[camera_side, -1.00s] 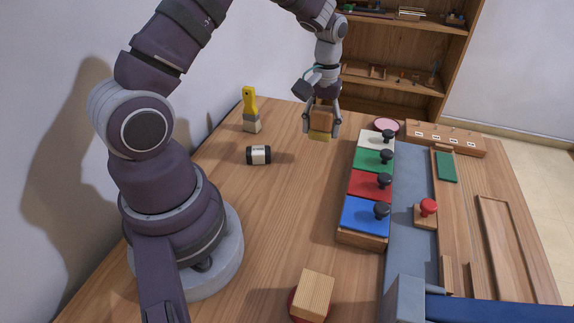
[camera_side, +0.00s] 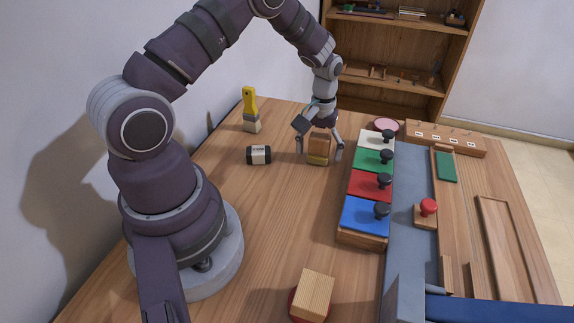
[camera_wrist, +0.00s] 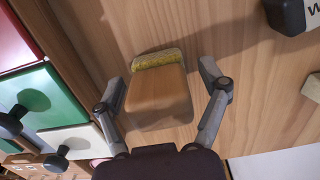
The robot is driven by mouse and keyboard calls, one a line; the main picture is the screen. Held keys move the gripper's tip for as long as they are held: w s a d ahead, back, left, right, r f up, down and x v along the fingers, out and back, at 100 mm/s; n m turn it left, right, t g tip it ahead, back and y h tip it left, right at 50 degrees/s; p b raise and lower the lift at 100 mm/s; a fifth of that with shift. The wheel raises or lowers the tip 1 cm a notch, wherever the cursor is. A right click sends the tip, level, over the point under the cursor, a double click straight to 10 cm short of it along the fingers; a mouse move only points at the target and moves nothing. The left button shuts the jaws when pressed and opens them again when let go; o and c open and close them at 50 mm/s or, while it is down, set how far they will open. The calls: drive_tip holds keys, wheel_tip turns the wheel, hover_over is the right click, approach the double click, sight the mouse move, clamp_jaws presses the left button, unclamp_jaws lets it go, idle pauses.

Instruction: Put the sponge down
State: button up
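The sponge (camera_side: 319,145), a brown block with a yellow layer underneath, appears to rest on the wooden table left of the coloured keys. In the wrist view the sponge (camera_wrist: 158,97) lies between my fingers, with its yellow edge at the far end. My gripper (camera_side: 318,156) is low over it, one finger on each side. In the wrist view my gripper (camera_wrist: 164,74) is open, with a clear gap at the right finger and a narrower one at the left. The sponge's underside is hidden.
The white, green, red and blue keys (camera_side: 366,214) with dark knobs stand close on the right. A wooden block (camera_side: 313,294) is at the front. The table between is clear.

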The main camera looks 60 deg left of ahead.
sight(317, 132)
drive_tip(key=shift+r, duration=0.1)
drive_tip(key=r, duration=0.6)
drive_tip(key=a+r, duration=0.1)
drive_tip(key=r, duration=0.3)
drive_tip(key=s+d+r+m+t, duration=0.5)
drive_tip(key=s+d+r+m, duration=0.4)
drive_tip(key=s, duration=0.3)
drive_tip(key=shift+s+d+r, duration=0.15)
drive_tip(key=shift+d+r, duration=0.55)
drive_tip(key=shift+r, duration=0.1)
drive_tip(key=shift+o, duration=0.3)
drive_tip(key=shift+s+d+f+t, duration=0.1)
drive_tip(key=shift+s+f+t, duration=0.05)
drive_tip(key=shift+s+t, duration=0.15)
